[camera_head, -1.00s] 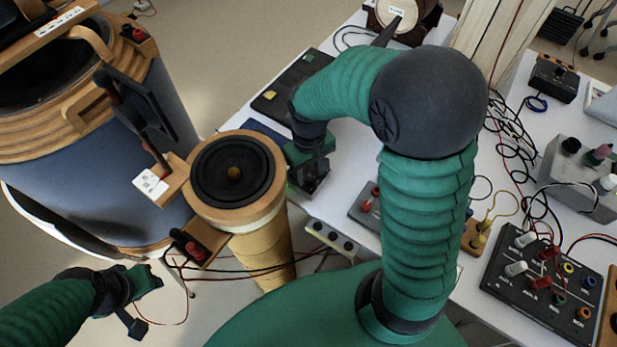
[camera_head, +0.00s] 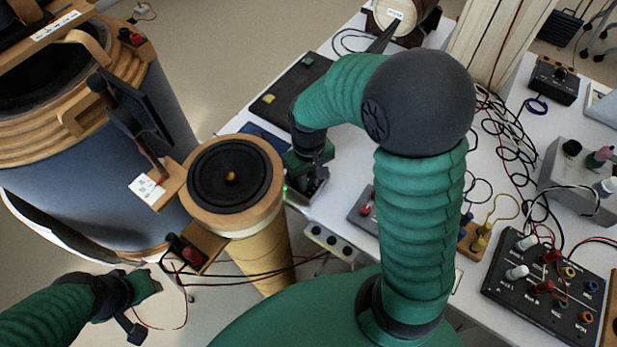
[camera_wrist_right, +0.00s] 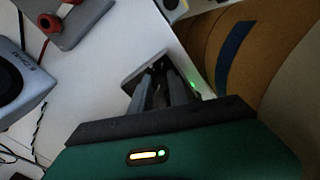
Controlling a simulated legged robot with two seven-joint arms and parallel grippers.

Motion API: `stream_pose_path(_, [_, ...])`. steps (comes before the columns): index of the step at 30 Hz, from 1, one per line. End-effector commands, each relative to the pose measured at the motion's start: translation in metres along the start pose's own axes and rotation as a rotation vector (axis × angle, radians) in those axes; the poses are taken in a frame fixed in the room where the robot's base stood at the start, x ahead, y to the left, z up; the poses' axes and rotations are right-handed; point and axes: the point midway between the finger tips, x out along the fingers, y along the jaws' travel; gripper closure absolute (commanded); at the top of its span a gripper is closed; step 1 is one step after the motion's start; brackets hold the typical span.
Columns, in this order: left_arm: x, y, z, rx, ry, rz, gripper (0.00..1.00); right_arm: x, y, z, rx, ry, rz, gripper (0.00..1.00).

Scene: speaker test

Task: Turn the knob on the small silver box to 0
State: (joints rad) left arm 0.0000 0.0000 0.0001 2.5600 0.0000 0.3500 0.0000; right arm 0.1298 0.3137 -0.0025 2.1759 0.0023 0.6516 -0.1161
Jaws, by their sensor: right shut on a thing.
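The small silver box (camera_head: 294,196) sits at the left edge of the white table, just right of the round speaker, with a small green light on its left side. It also shows in the right wrist view, grey and partly covered, with the green light beside the fingers. My right gripper (camera_head: 312,176) reaches down onto it from above. Its two fingers (camera_wrist_right: 163,93) are shut on the knob between them. The knob's face and any scale marks are hidden, so its setting cannot be read. My left gripper (camera_head: 150,287) hangs low at left, away from the table; its jaw state is unclear.
The speaker on a tan tube (camera_head: 230,175) stands close left of the box. A grey box with several sockets (camera_head: 330,243) lies in front of it. A black flat panel (camera_head: 288,92) lies behind. Loose cables (camera_head: 505,150) and a black control box (camera_head: 540,285) are on the right.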

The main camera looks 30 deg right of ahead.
Motion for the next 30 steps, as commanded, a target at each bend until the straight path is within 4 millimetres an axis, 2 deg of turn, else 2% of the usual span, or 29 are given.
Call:
stream_pose_path(11, [-0.014,0.0,-0.003,0.0,0.0,0.0,0.64,-0.003,0.0,0.0,-0.106,-0.001,0.0,1.0])
stream_pose_path(30, [-0.073,0.0,-0.017,0.0,0.0,0.0,0.64,-0.005,0.001,0.0,-0.673,-0.002,-0.002,1.0])
